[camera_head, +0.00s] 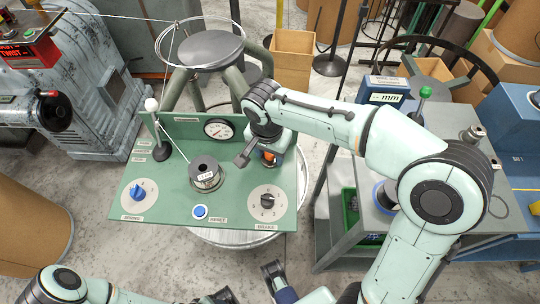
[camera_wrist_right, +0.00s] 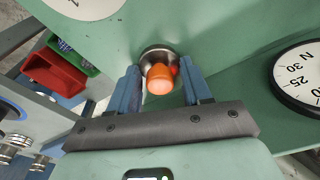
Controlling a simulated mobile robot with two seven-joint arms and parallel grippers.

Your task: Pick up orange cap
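The orange cap (camera_wrist_right: 160,79) sits on a round metal fitting (camera_wrist_right: 157,52) on the green panel (camera_head: 228,212). In the right wrist view it lies between the two blue fingers of my right gripper (camera_wrist_right: 162,88), with a small gap on each side. In the head view the cap (camera_head: 269,157) shows only as an orange spot, mostly hidden by my right gripper (camera_head: 258,155) at the panel's right edge. My right gripper is open. Part of my left gripper is cut off at the bottom edge of the head view, and its fingers cannot be judged.
The panel carries a black-and-white gauge (camera_head: 218,129), a wire spool (camera_head: 205,175), a blue knob (camera_head: 138,191), a black knob (camera_head: 267,201), a blue button (camera_head: 200,211) and a white-tipped lever (camera_head: 153,112). A box marked "mm" (camera_head: 384,92) stands on a table to the right.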

